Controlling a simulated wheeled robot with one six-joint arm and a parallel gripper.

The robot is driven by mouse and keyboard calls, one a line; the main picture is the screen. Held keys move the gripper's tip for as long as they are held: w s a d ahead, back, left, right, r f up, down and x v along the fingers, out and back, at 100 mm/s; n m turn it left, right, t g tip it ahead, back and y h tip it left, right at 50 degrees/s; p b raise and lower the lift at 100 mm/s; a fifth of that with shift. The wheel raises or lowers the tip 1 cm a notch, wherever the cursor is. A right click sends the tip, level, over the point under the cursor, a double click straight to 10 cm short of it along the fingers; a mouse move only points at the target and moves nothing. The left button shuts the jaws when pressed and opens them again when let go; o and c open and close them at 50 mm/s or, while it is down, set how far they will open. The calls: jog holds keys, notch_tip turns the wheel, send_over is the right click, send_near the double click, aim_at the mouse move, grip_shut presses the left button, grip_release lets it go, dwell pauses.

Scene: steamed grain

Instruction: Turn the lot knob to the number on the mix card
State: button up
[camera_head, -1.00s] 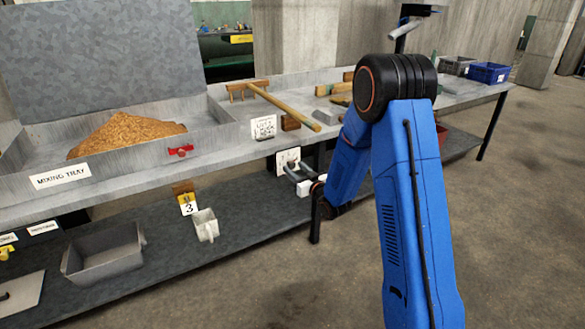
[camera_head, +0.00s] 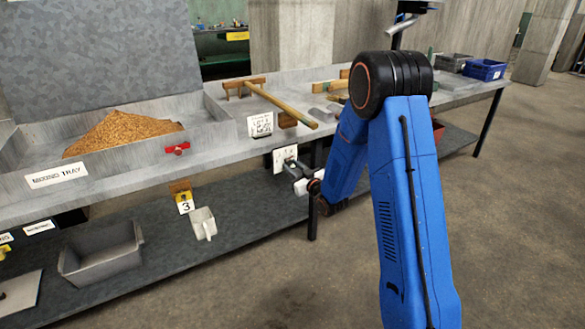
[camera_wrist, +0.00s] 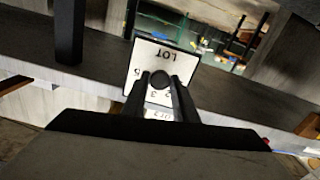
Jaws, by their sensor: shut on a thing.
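The lot knob is a dark round knob (camera_wrist: 160,78) on a white dial plate (camera_wrist: 180,62) in the wrist view. The plate reads LOT upside down; its other digits are partly covered by my fingers. In the head view the dial plate (camera_head: 280,158) hangs on the bench's front edge. My gripper (camera_head: 292,168) reaches it from the right; in the wrist view my gripper (camera_wrist: 161,84) is shut on the knob, one finger on each side. A white card (camera_head: 260,124) with dark print stands above the dial; its text is too small to read surely.
The mixing tray (camera_head: 55,175) with a grain heap (camera_head: 122,132) is at left. A wooden-handled tool (camera_head: 282,104) sticks out above the dial. A tag marked 3 (camera_head: 185,206) and a light scoop (camera_head: 203,223) are below. The floor in front is clear.

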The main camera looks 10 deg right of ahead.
jog(key=n, duration=1.3)
jog(key=shift+n, duration=0.4)
dwell(0.4)
jog(key=o, duration=1)
jog(key=shift+d, duration=0.1)
